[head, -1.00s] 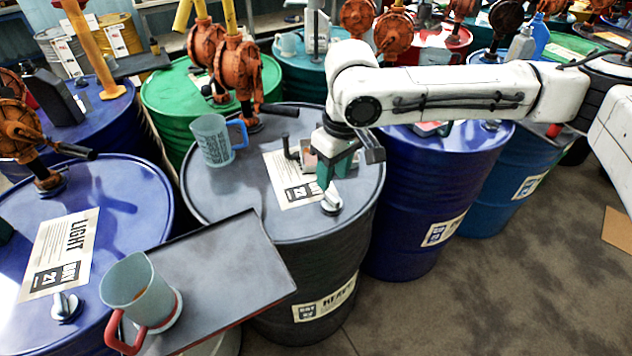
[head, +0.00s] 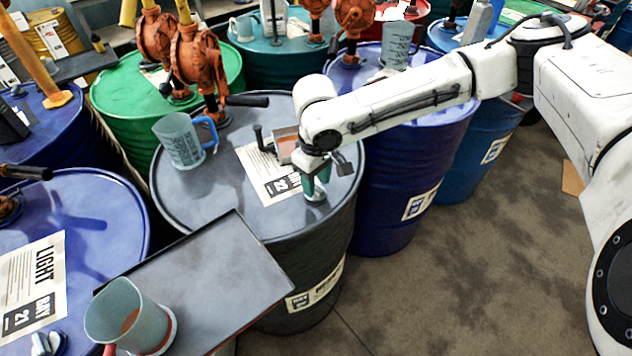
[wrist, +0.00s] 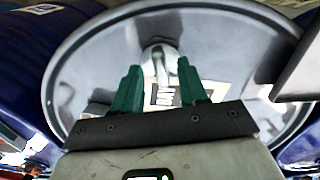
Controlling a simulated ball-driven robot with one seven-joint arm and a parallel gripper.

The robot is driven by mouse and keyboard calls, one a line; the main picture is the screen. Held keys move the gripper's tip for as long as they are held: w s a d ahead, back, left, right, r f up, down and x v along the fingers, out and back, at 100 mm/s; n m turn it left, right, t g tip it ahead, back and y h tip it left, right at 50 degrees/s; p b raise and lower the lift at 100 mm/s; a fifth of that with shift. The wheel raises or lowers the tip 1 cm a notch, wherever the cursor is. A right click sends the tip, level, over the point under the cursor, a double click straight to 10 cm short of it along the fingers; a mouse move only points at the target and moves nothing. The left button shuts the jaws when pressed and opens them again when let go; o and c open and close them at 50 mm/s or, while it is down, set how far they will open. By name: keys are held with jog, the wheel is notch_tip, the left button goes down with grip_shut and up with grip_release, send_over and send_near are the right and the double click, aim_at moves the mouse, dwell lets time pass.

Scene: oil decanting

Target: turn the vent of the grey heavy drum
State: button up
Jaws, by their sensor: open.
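The grey heavy drum (head: 190,205) stands upright in the middle of the head view, with a paper label on its lid. Its vent (head: 315,196), a small pale metal knob, sits near the right front of the lid. My gripper (head: 316,184) points down close over the vent. In the wrist view my gripper (wrist: 158,70) is open, its two green fingers apart, with the vent (wrist: 157,54) showing between and just beyond the tips. I cannot tell whether the fingers touch it.
A clear measuring jug with a blue handle (head: 182,143) stands on the drum's left side, near an orange pump (head: 196,65). A dark tray (head: 225,270) at the front holds a jug with a red handle (head: 125,312). A blue drum (head: 400,180) stands close right. Open floor lies front right.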

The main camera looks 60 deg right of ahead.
jog(key=shift+f, duration=0.7)
jog(key=shift+c, duration=0.3)
grip_shut()
